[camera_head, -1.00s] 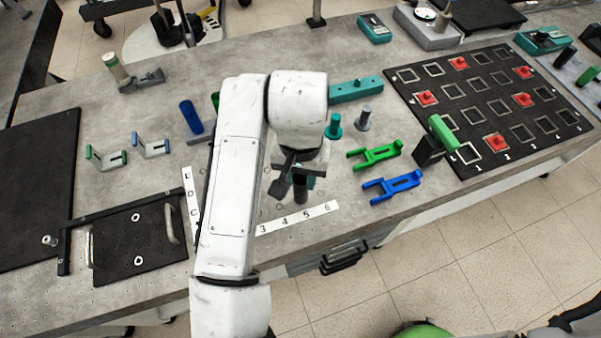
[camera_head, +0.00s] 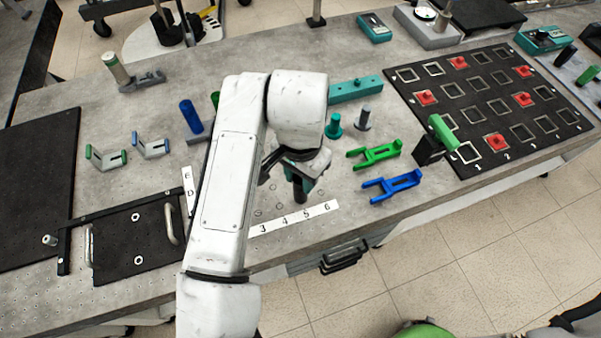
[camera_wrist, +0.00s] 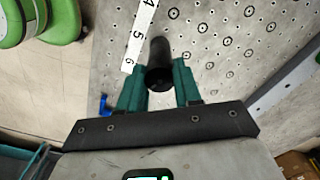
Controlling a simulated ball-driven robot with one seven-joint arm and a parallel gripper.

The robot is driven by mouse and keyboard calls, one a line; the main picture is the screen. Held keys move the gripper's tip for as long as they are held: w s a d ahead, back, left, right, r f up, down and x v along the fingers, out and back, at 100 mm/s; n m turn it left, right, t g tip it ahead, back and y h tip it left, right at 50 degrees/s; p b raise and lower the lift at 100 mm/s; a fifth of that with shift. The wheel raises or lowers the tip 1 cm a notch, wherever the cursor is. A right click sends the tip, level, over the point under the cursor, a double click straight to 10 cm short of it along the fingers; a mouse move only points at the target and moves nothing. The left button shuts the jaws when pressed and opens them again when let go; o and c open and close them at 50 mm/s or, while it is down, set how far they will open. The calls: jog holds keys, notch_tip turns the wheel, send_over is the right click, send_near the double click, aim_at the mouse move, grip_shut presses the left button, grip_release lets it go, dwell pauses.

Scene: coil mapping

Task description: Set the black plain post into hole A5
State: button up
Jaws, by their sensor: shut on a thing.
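The black plain post (camera_head: 299,189) hangs upright below my gripper, just beyond the number strip (camera_head: 292,219). In the wrist view the post (camera_wrist: 158,63) sits between the two teal fingers of my gripper (camera_wrist: 159,77), which is shut on it. The number strip also shows in the wrist view (camera_wrist: 139,38), left of the post, with 4, 5 and 6 readable. Ringed holes in the bench show near the post, one (camera_wrist: 173,13) close to the 4. I cannot tell which hole is A5 or whether the post's lower end touches the bench.
A letter strip (camera_head: 188,191) is partly hidden by my arm. A blue fork (camera_head: 391,186) and a green fork (camera_head: 374,155) lie right of the post. A teal peg (camera_head: 334,127) and a grey peg (camera_head: 363,119) stand behind. A black panel with handles (camera_head: 135,240) lies left.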

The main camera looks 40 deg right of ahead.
jog(key=o, duration=1.1)
jog(key=shift+o, duration=0.2)
notch_tip(320, 180, up, 11)
jog(key=shift+f, duration=0.15)
